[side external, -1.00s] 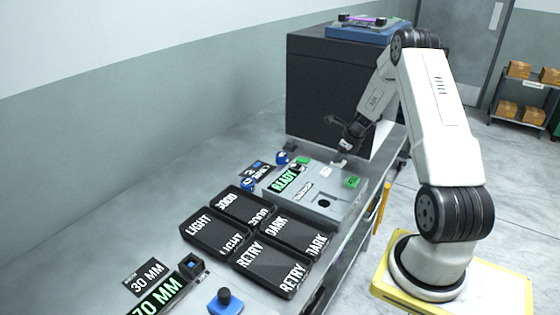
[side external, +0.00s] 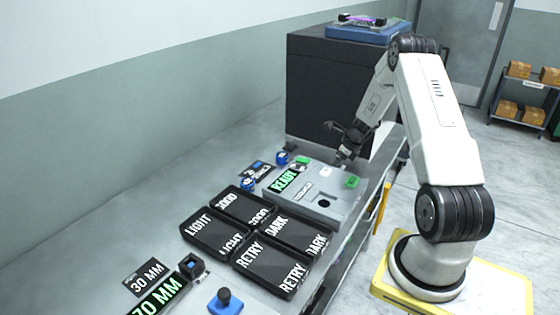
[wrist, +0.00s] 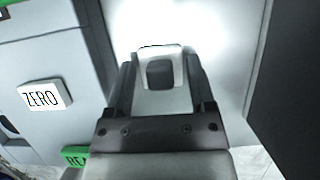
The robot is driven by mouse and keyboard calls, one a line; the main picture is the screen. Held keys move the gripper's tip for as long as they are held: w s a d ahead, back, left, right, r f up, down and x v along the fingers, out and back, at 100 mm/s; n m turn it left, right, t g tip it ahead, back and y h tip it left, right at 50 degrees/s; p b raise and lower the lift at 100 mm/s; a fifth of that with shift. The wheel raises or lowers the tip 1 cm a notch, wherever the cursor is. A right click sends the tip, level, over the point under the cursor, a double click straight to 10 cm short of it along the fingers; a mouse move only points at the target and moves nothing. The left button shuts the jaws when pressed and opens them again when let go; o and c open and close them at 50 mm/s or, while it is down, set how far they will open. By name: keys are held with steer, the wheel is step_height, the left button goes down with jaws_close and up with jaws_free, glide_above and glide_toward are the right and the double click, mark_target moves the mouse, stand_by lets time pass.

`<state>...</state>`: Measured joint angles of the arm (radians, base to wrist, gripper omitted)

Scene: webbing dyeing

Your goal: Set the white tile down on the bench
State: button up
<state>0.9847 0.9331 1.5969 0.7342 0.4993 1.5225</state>
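My gripper (wrist: 160,85) has its two fingers along the sides of a white tile (wrist: 142,57) with a dark grey square in its middle. The fingers look closed on the tile's edges. Below it in the wrist view is a brightly lit pale surface. In the side view my gripper (side external: 343,158) is low, at the far end of the grey READY box (side external: 318,211), and I cannot make out the tile there. The grey bench (side external: 150,222) runs along the wall. The gap between tile and bench cannot be judged.
The box carries a white ZERO button (wrist: 44,96) and a green button (side external: 352,182). A tall black cabinet (side external: 325,95) stands behind my gripper. Black LIGHT, GOOD, DARK and RETRY trays (side external: 270,267) lie in front of the box. The bench left of the trays is clear.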

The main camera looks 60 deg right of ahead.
steer(key=shift+r, duration=0.1)
steer(key=v, duration=1.2)
steer(key=shift+w+r, duration=0.1)
stand_by(0.6)
steer(key=w+a+r+n+g, duration=0.1)
steer(key=w+a+n, duration=0.2)
steer(key=a+n, duration=0.65)
steer(key=w+a+r+n+g, duration=0.1)
steer(key=w+a+n, duration=0.2)
steer(key=a+n, duration=0.7)
steer(key=s+a+n, duration=0.3)
steer(key=a+n, duration=0.5)
steer(key=a, duration=0.2)
steer(key=s+a+n, duration=0.4)
steer(key=a+n, duration=0.4)
steer(key=a, duration=0.3)
steer(key=shift+s+a, duration=0.2)
steer(key=shift+a, duration=0.05)
